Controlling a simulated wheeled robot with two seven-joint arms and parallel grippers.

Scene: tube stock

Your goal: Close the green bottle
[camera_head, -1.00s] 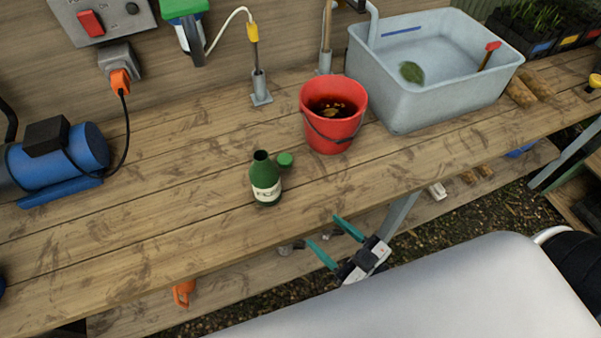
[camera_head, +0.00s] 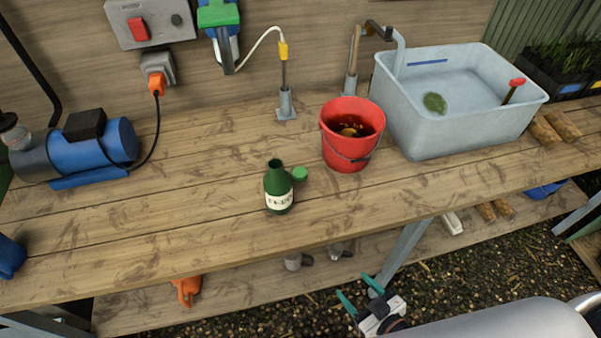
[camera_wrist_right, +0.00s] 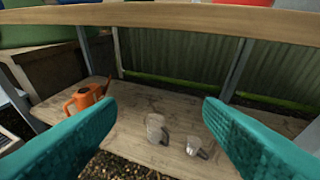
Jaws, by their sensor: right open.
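The green bottle (camera_head: 278,188) stands upright on the wooden bench with its dark neck open. It has a pale label on its front. My right gripper (camera_head: 359,291) is open and empty, below and in front of the bench's front edge, to the right of the bottle. Its teal fingers are wide apart in the right wrist view (camera_wrist_right: 160,125), with nothing between them close up. My left gripper is not in view.
A red bucket (camera_head: 351,151) with dark liquid stands right of the bottle. A grey basin (camera_head: 440,133) is farther right, a blue pump (camera_head: 107,148) at left. The lower shelf (camera_wrist_right: 140,130) holds an orange watering can (camera_wrist_right: 84,97) and grey cups. Bench space left of the bottle is clear.

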